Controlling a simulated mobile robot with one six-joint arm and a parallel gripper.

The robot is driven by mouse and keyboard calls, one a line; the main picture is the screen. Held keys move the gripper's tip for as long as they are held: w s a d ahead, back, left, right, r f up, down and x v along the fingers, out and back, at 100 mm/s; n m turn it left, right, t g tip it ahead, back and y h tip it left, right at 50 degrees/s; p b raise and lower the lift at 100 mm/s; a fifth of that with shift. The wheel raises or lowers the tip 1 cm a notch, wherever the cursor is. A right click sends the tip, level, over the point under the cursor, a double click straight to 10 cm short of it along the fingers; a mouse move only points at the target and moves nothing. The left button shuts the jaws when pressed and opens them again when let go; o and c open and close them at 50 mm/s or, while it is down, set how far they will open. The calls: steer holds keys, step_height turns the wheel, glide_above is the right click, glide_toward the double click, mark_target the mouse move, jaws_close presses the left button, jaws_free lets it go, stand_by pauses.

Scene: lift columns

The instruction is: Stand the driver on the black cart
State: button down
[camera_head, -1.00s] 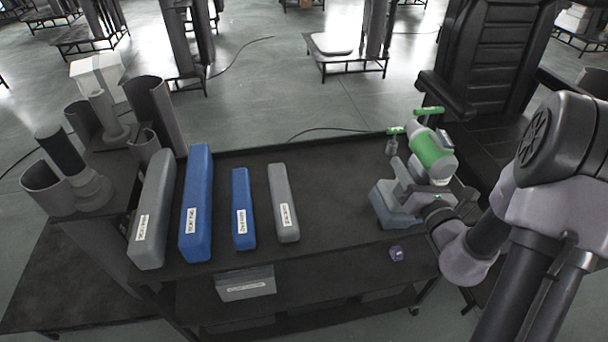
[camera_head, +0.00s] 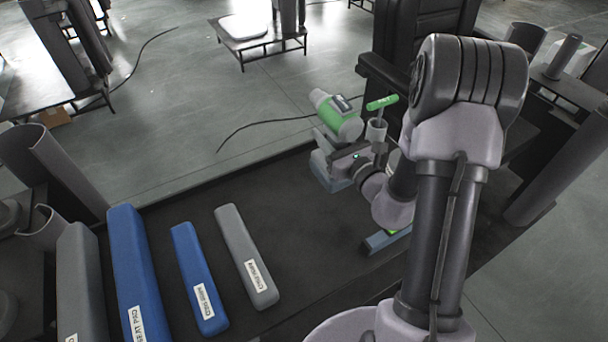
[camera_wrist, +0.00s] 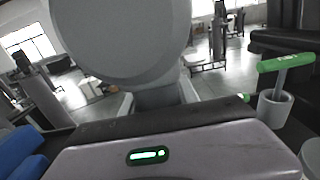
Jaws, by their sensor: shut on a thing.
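The driver (camera_head: 340,121) has a green and grey body and a blue-grey foot. In the head view it is upright near the far edge of the black cart (camera_head: 285,205). My gripper (camera_head: 348,154) is shut on its grip, partly hidden by the driver and my arm. I cannot tell whether the foot touches the cart or hangs just above it. In the wrist view the driver's grey body (camera_wrist: 125,40) fills the top middle, close to the camera, and its foot is hidden.
A green T-handled tool (camera_head: 381,103) stands in a grey cup just right of the driver. A blue-grey object with green (camera_head: 386,240) is partly behind my arm. Blue and grey pads (camera_head: 198,278) lie on the cart's left. Bare cart top lies between pads and driver.

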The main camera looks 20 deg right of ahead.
step_height(320, 180, down, 8)
steer(key=b, duration=0.3)
steer(key=shift+w+r, duration=0.1)
steer(key=shift+r, duration=0.3)
steer(key=c, duration=0.9)
jaws_free()
steer(key=shift+r, duration=0.1)
steer(key=s, duration=0.4)
steer(key=s+d, duration=0.1)
steer(key=s, duration=0.3)
steer(key=s+d, duration=0.1)
steer(key=s, duration=0.3)
steer(key=shift+d+p, duration=0.15)
steer(key=shift+p, duration=0.2)
